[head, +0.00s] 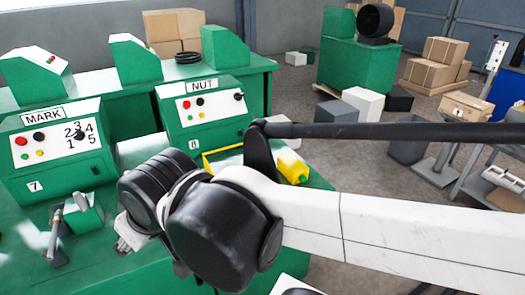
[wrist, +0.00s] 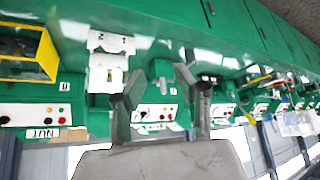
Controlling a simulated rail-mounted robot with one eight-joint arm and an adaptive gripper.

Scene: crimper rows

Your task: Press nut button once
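The green NUT machine (head: 218,132) stands at the back of the near bench in the head view, with a white sloped panel carrying small coloured buttons and a black knob. Its panel also shows upside down at the lower left of the wrist view (wrist: 22,114), with the inverted NUT label (wrist: 41,133) below. My gripper (wrist: 160,92) is open and empty, its two dark fingers spread apart. Another button panel (wrist: 153,112) shows between the fingers, farther off. The NUT panel lies left of the fingers and is untouched. In the head view my wrist hides most of the gripper.
The MARK machine (head: 70,160), with knob and buttons, stands left of NUT. A yellow frame (wrist: 27,52) is near the NUT machine. A lever tool (head: 56,235) stands on the bench at left. Boxes (head: 436,65) and grey blocks (head: 362,103) stand on the floor at right.

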